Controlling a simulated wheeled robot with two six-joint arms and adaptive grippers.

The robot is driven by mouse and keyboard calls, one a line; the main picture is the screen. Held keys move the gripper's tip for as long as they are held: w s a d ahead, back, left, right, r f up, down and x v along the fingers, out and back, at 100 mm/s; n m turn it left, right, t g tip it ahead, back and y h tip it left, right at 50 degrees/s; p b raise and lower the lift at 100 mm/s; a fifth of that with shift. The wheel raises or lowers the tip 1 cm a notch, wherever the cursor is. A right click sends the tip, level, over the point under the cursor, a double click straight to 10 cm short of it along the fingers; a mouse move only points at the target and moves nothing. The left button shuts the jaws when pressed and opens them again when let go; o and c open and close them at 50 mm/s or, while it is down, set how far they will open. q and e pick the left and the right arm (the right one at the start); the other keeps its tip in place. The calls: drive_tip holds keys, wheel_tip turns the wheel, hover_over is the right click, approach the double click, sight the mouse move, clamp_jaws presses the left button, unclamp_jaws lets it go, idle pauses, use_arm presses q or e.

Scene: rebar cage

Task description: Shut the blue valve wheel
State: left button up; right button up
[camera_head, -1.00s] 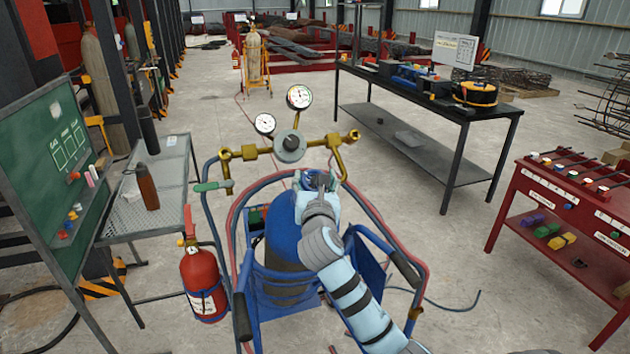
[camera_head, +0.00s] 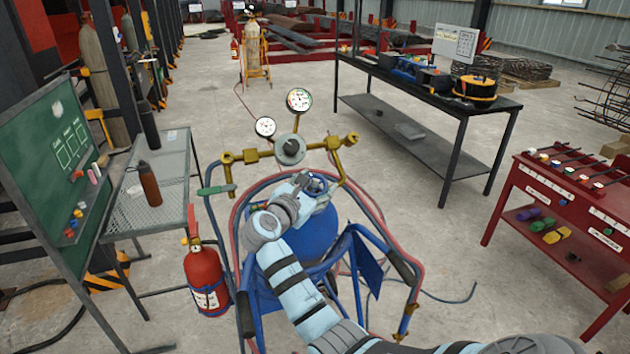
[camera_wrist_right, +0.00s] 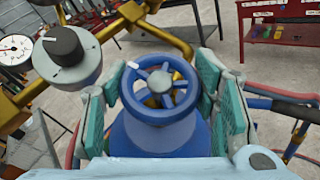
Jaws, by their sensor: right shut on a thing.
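The blue valve wheel (camera_wrist_right: 160,82) sits on top of the blue gas cylinder (camera_head: 313,236). It has several spokes and a small white mark on its rim at the upper left in the right wrist view. My right gripper (camera_wrist_right: 163,88) has its green-padded fingers on either side of the wheel and is shut on it. In the head view the right gripper (camera_head: 315,184) is at the cylinder's top and partly hides the wheel. My left gripper is not in view.
A brass manifold (camera_head: 245,156) with a grey knob (camera_head: 290,149) and two gauges (camera_head: 299,100) stands just behind the wheel. A blue cart frame and red and blue hoses surround the cylinder. A fire extinguisher (camera_head: 205,275) hangs at left; a red table (camera_head: 560,185) stands right.

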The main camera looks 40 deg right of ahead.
drive_tip(key=shift+m+g, duration=0.5)
drive_tip(key=shift+g, duration=0.1)
drive_tip(key=o, duration=1.2)
drive_tip(key=v, duration=0.7)
drive_tip(key=shift+s+a, duration=0.15)
drive_tip(key=shift+a, duration=0.2)
drive_tip(key=shift+d, duration=0.2)
drive_tip(key=shift+f, duration=0.1)
